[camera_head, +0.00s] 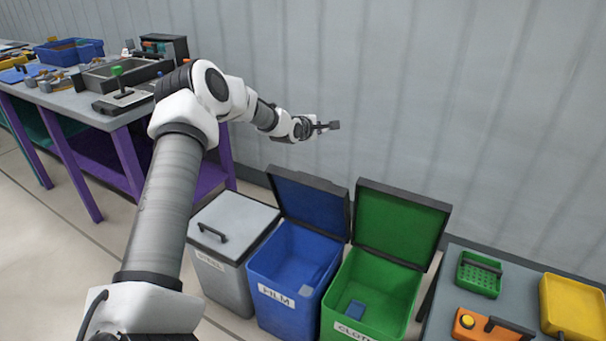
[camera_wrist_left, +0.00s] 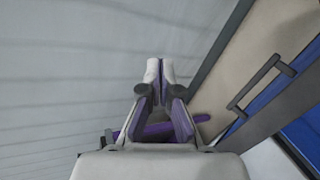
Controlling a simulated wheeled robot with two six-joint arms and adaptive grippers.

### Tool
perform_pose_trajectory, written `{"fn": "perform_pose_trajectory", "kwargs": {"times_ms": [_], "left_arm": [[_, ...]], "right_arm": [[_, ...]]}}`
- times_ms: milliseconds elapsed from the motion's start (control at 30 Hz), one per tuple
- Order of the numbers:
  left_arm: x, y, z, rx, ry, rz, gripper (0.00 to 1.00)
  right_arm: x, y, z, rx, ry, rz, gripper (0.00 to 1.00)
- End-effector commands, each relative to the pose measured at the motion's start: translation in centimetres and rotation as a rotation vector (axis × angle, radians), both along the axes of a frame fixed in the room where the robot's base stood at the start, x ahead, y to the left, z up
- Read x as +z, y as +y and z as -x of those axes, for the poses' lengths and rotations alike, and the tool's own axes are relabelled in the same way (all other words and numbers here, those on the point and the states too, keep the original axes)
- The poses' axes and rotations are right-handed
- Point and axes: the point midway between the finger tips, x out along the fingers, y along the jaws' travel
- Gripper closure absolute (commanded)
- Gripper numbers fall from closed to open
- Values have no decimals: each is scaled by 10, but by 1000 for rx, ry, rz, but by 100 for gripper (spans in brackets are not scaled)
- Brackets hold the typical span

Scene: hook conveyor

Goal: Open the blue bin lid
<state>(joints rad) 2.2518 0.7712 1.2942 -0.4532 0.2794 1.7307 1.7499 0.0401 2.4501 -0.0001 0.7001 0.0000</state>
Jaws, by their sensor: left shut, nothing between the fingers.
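The blue bin (camera_head: 277,317), labelled FILM, stands between a grey bin and a green bin in the head view. Its lid (camera_head: 308,203) is raised and tilted back toward the wall, with its blue inner side showing. My left gripper (camera_head: 332,126) is above and behind the raised lid, close to the wall, and apart from it. In the left wrist view, its fingers (camera_wrist_left: 160,72) are shut with nothing between them. A dark bar handle (camera_wrist_left: 246,88) and some blue show to their right. My right gripper is not in view.
The grey bin (camera_head: 212,275) is closed, with a handle on its lid. The green bin (camera_head: 372,285) stands open with its lid (camera_head: 400,222) raised. A table with a yellow tray (camera_head: 574,308) is at right; a cluttered purple-legged workbench (camera_head: 62,98) is at left.

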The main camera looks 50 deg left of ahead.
Motion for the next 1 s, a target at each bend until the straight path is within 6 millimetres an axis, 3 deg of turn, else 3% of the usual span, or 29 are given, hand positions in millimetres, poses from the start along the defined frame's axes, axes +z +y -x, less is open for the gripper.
{"fn": "perform_pose_trajectory", "kwargs": {"times_ms": [233, 433, 567, 633, 700, 800, 900, 1000], "left_arm": [[6, -8, 5, -155, -142, -825, 100], [-27, -25, 46, -87, -164, -1488, 100], [-80, -38, 96, 32, -110, -1842, 100], [-130, -45, 132, 85, -62, -1966, 100], [-179, -49, 160, 71, -36, -1970, 100], [-237, -47, 183, -12, 29, -1945, 100], [-270, -43, 198, -55, 72, -1942, 100], [-277, -42, 200, -71, 83, -1942, 100]], "right_arm": [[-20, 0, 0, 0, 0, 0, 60], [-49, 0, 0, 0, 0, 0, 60], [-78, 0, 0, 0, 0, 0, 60], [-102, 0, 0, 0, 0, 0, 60], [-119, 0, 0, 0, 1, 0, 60], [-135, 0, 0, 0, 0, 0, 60], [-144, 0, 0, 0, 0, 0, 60], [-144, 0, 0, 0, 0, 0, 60]]}}
